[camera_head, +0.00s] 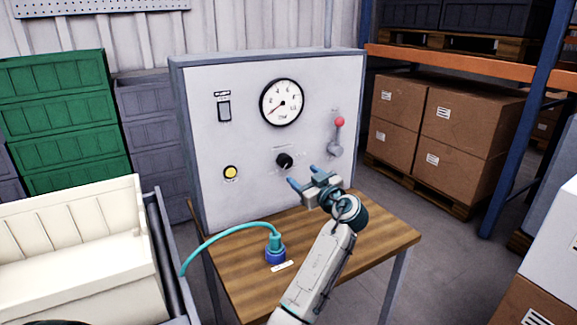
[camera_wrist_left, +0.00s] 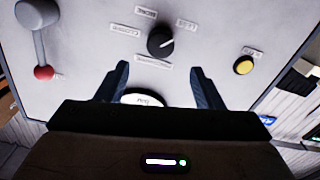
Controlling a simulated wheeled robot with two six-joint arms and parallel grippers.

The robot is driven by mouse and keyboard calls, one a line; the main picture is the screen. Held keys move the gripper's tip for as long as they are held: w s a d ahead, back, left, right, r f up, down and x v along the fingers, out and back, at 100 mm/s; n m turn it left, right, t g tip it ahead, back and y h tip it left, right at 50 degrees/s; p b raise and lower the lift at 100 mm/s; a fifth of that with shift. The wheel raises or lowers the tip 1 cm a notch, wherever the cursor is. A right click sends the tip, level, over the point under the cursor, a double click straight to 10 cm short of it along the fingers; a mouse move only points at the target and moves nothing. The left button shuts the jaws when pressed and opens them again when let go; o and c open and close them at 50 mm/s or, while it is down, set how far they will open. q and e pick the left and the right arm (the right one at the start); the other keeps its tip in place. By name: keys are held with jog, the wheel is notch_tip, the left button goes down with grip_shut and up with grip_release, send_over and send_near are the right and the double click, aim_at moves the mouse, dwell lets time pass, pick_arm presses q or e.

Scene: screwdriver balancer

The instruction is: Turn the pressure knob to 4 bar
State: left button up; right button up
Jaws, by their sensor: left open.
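The black pressure knob (camera_head: 285,160) sits on the front of a light grey control panel (camera_head: 215,195), below the round gauge (camera_head: 281,88). The gauge's red needle points to the lower left, at the low end of the scale. My left gripper (camera_head: 303,176) is open and empty in front of the panel, a little below and right of the knob. In the left wrist view the knob (camera_wrist_left: 160,42) lies beyond the spread fingertips (camera_wrist_left: 160,68), apart from them. Part of the gauge (camera_wrist_left: 143,99) shows between the fingers. My right gripper is not in view.
The panel also has a red-tipped lever (camera_head: 337,137), a dark switch (camera_head: 224,110) and a yellow button (camera_head: 230,172). A blue connector with a teal hose (camera_head: 275,250) stands on the wooden table (camera_head: 232,268). Crates stand at left, cardboard boxes at right.

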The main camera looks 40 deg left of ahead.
aim_at(288, 163)
pick_arm(q)
jog(key=p+x, duration=0.2)
jog(key=x, duration=0.7)
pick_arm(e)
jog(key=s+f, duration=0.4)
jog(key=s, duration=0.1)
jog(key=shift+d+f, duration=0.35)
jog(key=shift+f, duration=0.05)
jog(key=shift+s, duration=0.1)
pick_arm(q)
jog(key=c, duration=1)
